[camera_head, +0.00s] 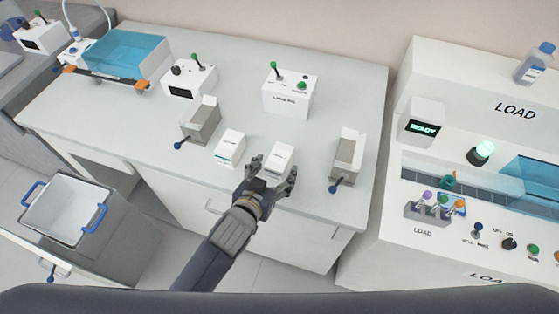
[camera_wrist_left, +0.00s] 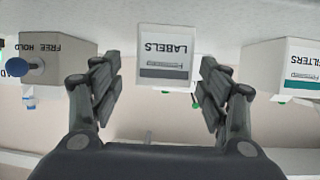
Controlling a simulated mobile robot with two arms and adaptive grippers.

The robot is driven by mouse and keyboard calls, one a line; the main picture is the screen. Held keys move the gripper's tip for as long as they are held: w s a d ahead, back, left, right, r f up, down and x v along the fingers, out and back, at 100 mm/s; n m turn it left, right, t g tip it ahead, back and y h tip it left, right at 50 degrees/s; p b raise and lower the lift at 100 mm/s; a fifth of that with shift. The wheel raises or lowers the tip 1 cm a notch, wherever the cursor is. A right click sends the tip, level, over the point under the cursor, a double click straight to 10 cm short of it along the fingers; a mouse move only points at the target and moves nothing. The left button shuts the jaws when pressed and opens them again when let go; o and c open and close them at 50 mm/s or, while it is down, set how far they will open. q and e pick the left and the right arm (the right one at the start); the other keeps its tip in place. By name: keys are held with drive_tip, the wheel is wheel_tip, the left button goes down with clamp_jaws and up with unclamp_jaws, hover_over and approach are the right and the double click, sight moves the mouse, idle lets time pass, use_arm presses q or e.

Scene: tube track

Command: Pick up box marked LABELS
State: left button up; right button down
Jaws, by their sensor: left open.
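The white box marked LABELS (camera_head: 281,157) stands upright near the front edge of the grey bench. In the left wrist view it shows upside down as the LABELS box (camera_wrist_left: 166,48), centred between my fingers. My left gripper (camera_head: 272,172) is open, with its fingers spread at the near side of the box, one to each side. In the left wrist view the left gripper's fingertips (camera_wrist_left: 160,78) show a gap on both sides of the box. I cannot tell whether they touch it. My right gripper is not in view.
A white FILTERS box (camera_head: 229,148) stands left of the LABELS box. A grey holder with a blue knob (camera_head: 348,155) stands to the right, and a similar holder (camera_head: 200,120) behind left. A white switch box (camera_head: 288,95) stands behind. A LOAD machine (camera_head: 470,150) is at right.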

sight(280, 162)
use_arm(q)
drive_tip(key=shift+w+d+f, duration=0.2)
drive_tip(key=shift+w, duration=0.35)
drive_tip(key=p+x, duration=0.1)
drive_tip(key=x, duration=0.3)
drive_tip(key=shift+a+f, duration=0.1)
drive_tip(key=shift+a, duration=0.05)
drive_tip(key=c, duration=1.2)
